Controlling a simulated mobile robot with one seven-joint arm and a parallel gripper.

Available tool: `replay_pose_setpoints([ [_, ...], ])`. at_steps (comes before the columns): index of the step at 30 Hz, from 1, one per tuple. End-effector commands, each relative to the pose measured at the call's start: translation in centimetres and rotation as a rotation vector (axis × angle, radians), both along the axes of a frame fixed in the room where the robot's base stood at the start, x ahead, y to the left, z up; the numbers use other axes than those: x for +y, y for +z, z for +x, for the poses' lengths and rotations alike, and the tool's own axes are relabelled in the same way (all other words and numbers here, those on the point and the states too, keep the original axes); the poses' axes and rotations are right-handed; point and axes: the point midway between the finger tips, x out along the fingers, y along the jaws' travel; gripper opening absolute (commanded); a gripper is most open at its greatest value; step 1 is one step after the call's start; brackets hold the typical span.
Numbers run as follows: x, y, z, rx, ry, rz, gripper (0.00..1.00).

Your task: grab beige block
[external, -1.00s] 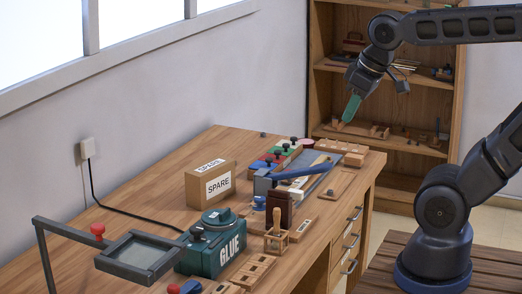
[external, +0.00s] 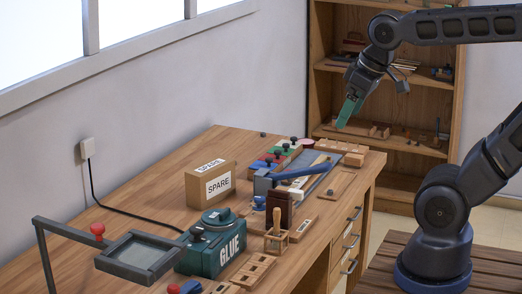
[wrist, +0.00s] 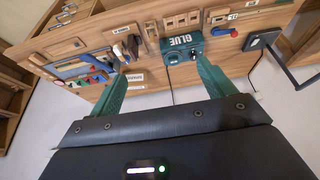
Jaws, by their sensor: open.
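My gripper (external: 345,114) hangs in the air above the far right end of the workbench (external: 160,170), its green fingers pointing down. In the wrist view my gripper (wrist: 161,66) is open, with nothing between its fingers. I cannot single out one beige block. Candidates are the light wooden block with hollows (external: 342,148) at the bench's far end, below the gripper, and the slotted wooden block (external: 255,268) near the front. A slotted wooden block also shows at the top of the wrist view (wrist: 182,20). No block touches the gripper.
A green glue box (external: 215,248), a SPARE carton (external: 211,184), a blue-handled lever (external: 300,172) and a framed screen on a stand (external: 140,257) stand on the bench. A wooden shelf (external: 318,60) stands behind. The bench's left back area is clear.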

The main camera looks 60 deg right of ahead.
Motion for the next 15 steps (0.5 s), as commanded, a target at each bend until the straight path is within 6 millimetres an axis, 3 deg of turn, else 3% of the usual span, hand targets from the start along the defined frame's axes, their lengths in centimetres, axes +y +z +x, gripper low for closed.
replay_pose_setpoints([
  [5, -0.9, 0.3, 1.7, 0.007, -0.047, 0.02, 0.82],
  [15, -6.5, 0.3, 9.4, 0.027, -0.283, 0.099, 0.82],
])
